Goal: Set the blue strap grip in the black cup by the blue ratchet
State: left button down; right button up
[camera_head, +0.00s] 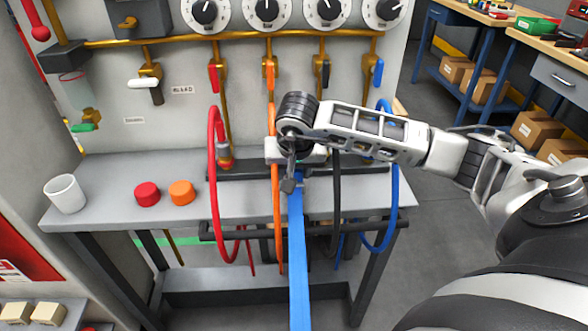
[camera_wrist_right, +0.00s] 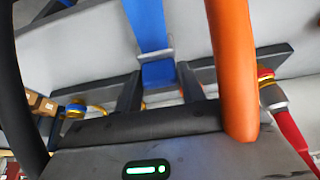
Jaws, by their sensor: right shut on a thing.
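A flat blue strap (camera_head: 298,258) runs down the picture from under my right gripper (camera_head: 294,176), in front of the bench. In the right wrist view the strap (camera_wrist_right: 148,25) runs up from between the two dark fingers of the right gripper (camera_wrist_right: 160,90). The fingers are shut on its blue end, which I take for the strap grip; the grip itself is mostly hidden in the head view. I cannot make out a black cup or a blue ratchet in either view. My left gripper is not in view.
Red (camera_head: 212,185), orange (camera_head: 277,215), black (camera_head: 336,205) and blue (camera_head: 393,200) hoses hang around the gripper from wall valves. The grey bench (camera_head: 120,215) bears a white cup (camera_head: 66,194), a red cap (camera_head: 147,194) and an orange cap (camera_head: 181,192) at left.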

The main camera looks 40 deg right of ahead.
jog(key=shift+f, duration=0.25)
jog(key=o, duration=1.1)
jog(key=shift+o, duration=0.2)
